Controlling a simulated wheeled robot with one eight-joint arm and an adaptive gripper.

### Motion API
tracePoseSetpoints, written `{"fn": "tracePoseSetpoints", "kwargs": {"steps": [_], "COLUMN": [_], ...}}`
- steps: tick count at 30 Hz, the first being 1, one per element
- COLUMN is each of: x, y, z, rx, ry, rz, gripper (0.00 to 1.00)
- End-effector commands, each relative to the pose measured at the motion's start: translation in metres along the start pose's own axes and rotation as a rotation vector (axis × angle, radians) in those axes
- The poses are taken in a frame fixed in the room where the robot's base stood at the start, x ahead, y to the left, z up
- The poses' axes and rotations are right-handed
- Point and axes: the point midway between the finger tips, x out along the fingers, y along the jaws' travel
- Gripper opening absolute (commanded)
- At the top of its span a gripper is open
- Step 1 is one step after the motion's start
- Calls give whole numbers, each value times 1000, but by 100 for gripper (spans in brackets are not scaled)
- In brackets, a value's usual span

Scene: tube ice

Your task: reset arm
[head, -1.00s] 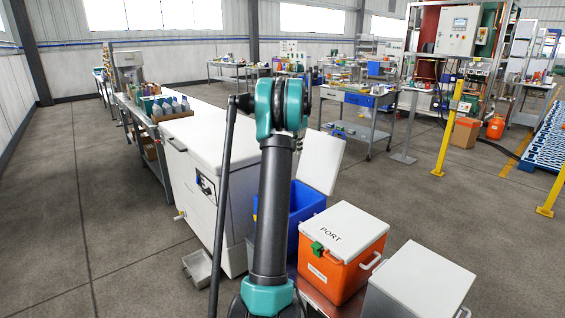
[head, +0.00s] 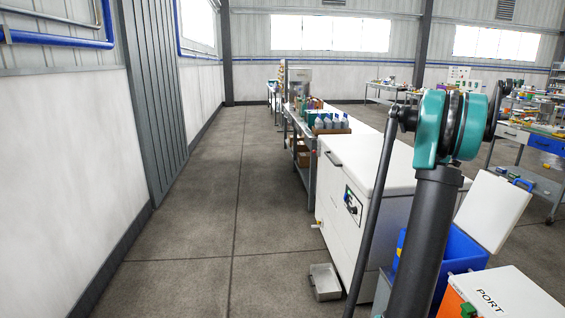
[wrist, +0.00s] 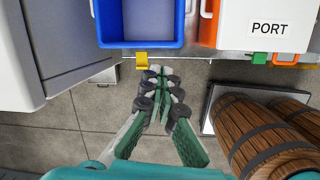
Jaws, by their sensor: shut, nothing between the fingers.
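My gripper (wrist: 158,88) shows in the wrist view with its green-padded fingers together, shut and empty. It hangs over the floor in front of the blue box (wrist: 110,38), beside a yellow latch (wrist: 141,60). In the head view my arm stands folded at the right, and the gripper itself is out of sight there.
The white chest freezer (head: 368,165) stands left of the open blue cooler (head: 460,258) and the orange PORT cooler (head: 500,300). A metal tray (head: 324,282) lies on the floor. The left aisle (head: 190,240) is clear.

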Motion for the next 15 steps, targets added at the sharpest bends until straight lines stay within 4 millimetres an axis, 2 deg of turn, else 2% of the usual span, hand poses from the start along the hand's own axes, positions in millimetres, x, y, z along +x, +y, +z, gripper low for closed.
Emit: {"fn": "tracePoseSetpoints", "kwargs": {"steps": [1,6,11,15], "x": [-6,-18,-21,-17], "y": [-9,-46,-98,-154], "z": [-34,-127,-206,-266], "rx": [62,324,573,790], "ry": [7,43,99,161], "rz": [18,73,110,126], "gripper": [0,0,0,0]}}
